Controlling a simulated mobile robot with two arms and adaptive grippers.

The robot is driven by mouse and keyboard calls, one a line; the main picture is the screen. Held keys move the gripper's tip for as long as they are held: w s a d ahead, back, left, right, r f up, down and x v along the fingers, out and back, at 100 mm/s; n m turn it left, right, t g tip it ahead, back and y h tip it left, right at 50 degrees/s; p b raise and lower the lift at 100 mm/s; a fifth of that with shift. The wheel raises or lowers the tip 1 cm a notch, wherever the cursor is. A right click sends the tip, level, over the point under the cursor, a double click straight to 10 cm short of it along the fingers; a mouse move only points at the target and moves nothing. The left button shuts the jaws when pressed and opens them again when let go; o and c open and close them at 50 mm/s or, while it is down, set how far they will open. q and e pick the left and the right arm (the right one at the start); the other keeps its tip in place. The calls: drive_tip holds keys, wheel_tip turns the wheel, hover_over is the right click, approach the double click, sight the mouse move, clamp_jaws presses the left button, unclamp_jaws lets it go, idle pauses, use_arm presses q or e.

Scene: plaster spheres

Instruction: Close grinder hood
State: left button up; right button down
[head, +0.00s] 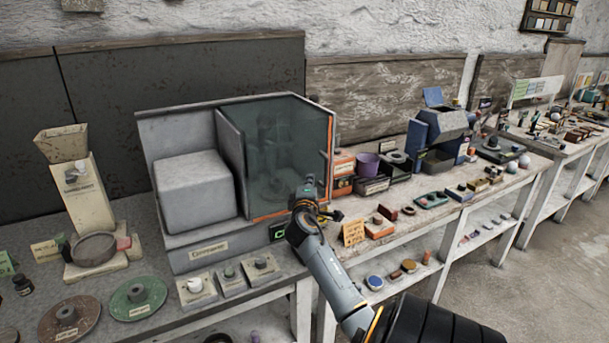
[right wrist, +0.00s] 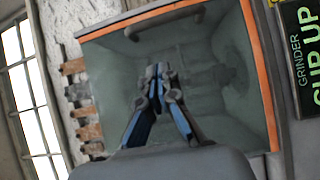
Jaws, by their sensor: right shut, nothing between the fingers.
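The grinder (head: 205,250) is a grey machine on the bench, with a block-shaped housing at its left. Its hood (head: 290,140) is a see-through panel with orange edges on the right half, and dim machine parts show behind it. In the right wrist view the hood (right wrist: 215,50) fills most of the picture. My right gripper (head: 307,183) is at the hood's lower right corner in the head view; its fingers (right wrist: 158,72) are together and empty in front of the panel. I cannot tell whether they touch it, or whether the hood is fully shut. My left gripper is out of view.
A green-lettered sign (right wrist: 308,60) is beside the hood. Three small control blocks (head: 229,276) stand before the grinder. A beige machine (head: 90,205) and round discs (head: 138,297) are at the left. Boxes and a blue-grey machine (head: 440,125) crowd the bench to the right.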

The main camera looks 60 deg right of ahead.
drive_tip(key=s+a+f+m+y+b, duration=0.1)
drive_tip(key=s+a+f+y, duration=0.15)
drive_tip(key=a+f, duration=0.45)
drive_tip(key=s+a+f+y, duration=0.1)
drive_tip(key=a+f+y, duration=0.25)
drive_tip(key=a, duration=0.65)
drive_tip(key=s+a+f+m+y+b, duration=0.1)
drive_tip(key=s+a+f+y, duration=0.1)
drive_tip(key=a+f, duration=0.55)
drive_tip(key=s+a+f+g+y, duration=0.1)
drive_tip(key=s+a+f+y, duration=0.15)
drive_tip(key=s+a, duration=0.45)
drive_tip(key=s+a+f+m+g+y, duration=0.1)
drive_tip(key=s+a+g+y, duration=0.15)
drive_tip(key=a, duration=0.85)
drive_tip(key=s+a+f+g+y, duration=0.15)
drive_tip(key=s+a+y, duration=0.25)
drive_tip(key=a, duration=0.5)
wheel_tip(320, 180, down, 28)
drive_tip(key=s, duration=0.2)
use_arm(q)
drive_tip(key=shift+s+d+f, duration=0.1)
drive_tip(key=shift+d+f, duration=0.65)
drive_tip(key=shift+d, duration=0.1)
use_arm(e)
drive_tip(key=s+d+f+g, duration=0.1)
drive_tip(key=s+d+f, duration=0.2)
drive_tip(key=s+f, duration=1.2)
drive_tip(key=shift+s+g+h, duration=0.3)
drive_tip(key=shift+s, duration=0.45)
